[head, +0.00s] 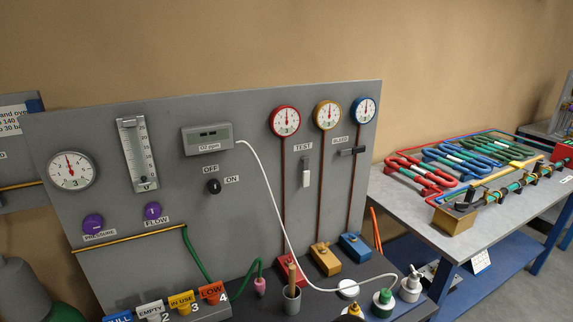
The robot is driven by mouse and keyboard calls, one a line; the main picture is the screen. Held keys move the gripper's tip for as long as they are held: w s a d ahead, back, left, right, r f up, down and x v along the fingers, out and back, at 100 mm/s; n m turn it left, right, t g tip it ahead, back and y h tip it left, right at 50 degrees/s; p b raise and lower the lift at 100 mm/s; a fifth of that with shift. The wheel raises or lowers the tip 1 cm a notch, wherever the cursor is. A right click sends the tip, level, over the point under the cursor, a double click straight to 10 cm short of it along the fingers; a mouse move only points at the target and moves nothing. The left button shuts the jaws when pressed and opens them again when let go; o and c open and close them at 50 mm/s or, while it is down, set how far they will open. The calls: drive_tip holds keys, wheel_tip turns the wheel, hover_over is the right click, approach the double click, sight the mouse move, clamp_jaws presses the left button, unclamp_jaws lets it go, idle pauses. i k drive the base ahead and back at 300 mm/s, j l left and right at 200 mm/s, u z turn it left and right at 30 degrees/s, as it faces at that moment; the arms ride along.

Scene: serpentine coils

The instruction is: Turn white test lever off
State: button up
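The white test lever (306,172) is on the grey upright panel (245,240), just below the label TEST (303,147). It looks upright, with its long white part running vertically. It sits between the pipes under the red-rimmed gauge (285,121) and the yellow-rimmed gauge (327,115). Nothing touches the lever. My gripper is not in view.
A dark lever (352,151) lies horizontally to the right of the white one. A black OFF/ON knob (214,187) is to the left. A white hose (270,198) hangs from the O2 meter (207,138). A table with coloured coils (470,218) stands right.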

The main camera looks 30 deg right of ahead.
sight(306, 173)
drive_tip(key=z, duration=1.05)
drive_tip(key=i+j+u, duration=0.15)
drive_tip(key=u, duration=0.35)
drive_tip(key=i+j+u, duration=0.25)
drive_tip(key=u, duration=0.25)
